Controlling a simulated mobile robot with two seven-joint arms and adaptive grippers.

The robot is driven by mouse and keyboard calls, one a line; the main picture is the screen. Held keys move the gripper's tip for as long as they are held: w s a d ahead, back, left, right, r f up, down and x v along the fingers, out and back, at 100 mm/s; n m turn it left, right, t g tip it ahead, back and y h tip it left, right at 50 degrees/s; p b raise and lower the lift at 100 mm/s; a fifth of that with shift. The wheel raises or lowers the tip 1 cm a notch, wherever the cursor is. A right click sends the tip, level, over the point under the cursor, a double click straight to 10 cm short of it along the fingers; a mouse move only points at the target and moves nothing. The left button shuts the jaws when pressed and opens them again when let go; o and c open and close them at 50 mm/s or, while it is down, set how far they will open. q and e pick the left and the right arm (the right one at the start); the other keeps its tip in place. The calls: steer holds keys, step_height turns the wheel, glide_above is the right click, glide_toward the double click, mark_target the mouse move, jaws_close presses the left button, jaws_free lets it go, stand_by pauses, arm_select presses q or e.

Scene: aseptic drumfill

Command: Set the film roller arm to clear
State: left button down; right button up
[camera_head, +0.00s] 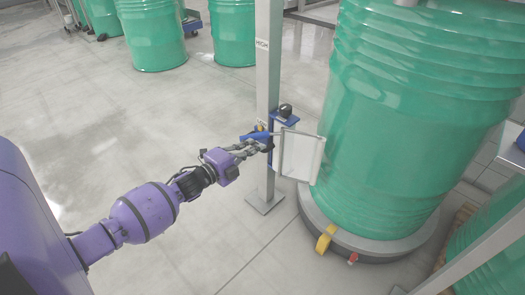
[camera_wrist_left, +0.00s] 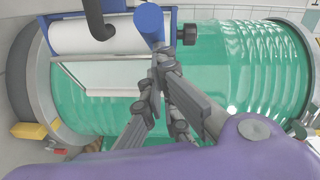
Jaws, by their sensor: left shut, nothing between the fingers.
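The film roller arm is on a blue carriage (camera_head: 283,122) on the grey post, beside the green drum (camera_head: 400,130). A blue handle (camera_head: 256,135) sticks out to the left of the post. It also shows upright at the top of the left wrist view (camera_wrist_left: 149,25). A white film sheet (camera_head: 302,156) hangs between the post and the drum. In the left wrist view a white roller (camera_wrist_left: 95,37) lies across the upper left. My left gripper (camera_head: 263,144) is shut and empty at the handle, its fingertips just below it; contact cannot be told. My right gripper is out of view.
The drum stands on a round grey turntable (camera_head: 385,248) with a yellow block (camera_head: 325,240) at its front. The grey post (camera_head: 268,70) rises from a floor plate. More green drums (camera_head: 152,33) stand at the back. The floor on the left is clear.

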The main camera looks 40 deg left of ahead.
arm_select(q)
steer(key=shift+w+a, duration=0.3)
steer(key=shift+a, duration=0.65)
steer(key=shift+a+r, duration=0.1)
steer(key=shift+a, duration=0.05)
